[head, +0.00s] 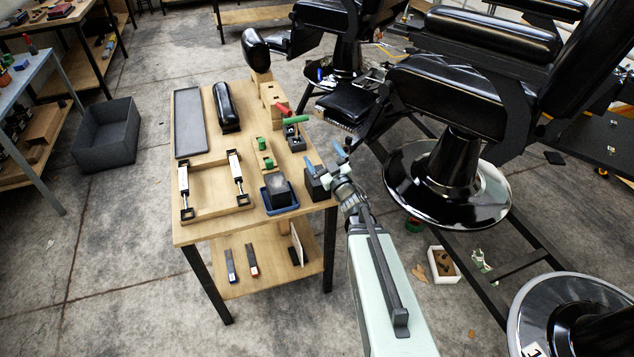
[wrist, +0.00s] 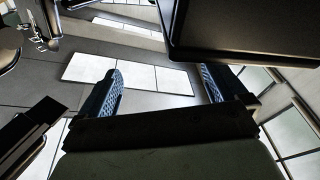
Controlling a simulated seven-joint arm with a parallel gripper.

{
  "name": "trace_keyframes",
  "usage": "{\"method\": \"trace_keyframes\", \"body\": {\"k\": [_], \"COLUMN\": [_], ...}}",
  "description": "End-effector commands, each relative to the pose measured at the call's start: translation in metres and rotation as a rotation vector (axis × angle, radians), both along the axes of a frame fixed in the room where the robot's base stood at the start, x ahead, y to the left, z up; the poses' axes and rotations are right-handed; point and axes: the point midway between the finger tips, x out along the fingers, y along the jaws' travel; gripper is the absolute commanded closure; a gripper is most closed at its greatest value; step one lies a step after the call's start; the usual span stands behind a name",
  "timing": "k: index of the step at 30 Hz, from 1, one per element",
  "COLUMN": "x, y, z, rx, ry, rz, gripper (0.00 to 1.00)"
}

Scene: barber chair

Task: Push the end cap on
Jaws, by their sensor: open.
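My gripper (head: 344,152) is at the right edge of the wooden workbench (head: 212,232), with its blue fingertips raised. In the wrist view its two blue-padded fingers (wrist: 162,88) stand well apart with nothing between them. I cannot tell for certain which part is the end cap. A black block (head: 316,186) sits at the bench's right edge, just left of my gripper. A dark block (head: 279,194) lies in a small blue tray beside it. A long black pad (head: 227,107) lies on the bench, and another black pad (head: 255,49) stands on a wooden support.
A wooden frame with two clamps (head: 238,177) and a grey mat (head: 188,122) occupy the bench's left side. Red- and green-handled tools (head: 295,121) stand near its right edge. Barber chairs (head: 455,170) crowd the right. A dark panel (wrist: 245,30) fills the wrist view's upper right.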

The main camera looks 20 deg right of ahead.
Motion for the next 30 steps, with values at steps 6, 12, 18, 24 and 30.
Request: {"method": "trace_keyframes", "body": {"k": [6,12,18,24,30], "x": [-0.017,-0.034,-0.051,-0.055,-0.040], "y": [0.026,0.026,0.023,0.021,0.021], "z": [-0.028,-0.055,-0.079,-0.089,-0.090], "rx": [0.095,0.180,0.259,0.291,0.292], "ry": [0.072,0.131,0.186,0.207,0.208], "rz": [0.018,-0.023,-0.072,-0.092,-0.092], "gripper": [0.01,0.01,0.01,0.01,0.01]}}
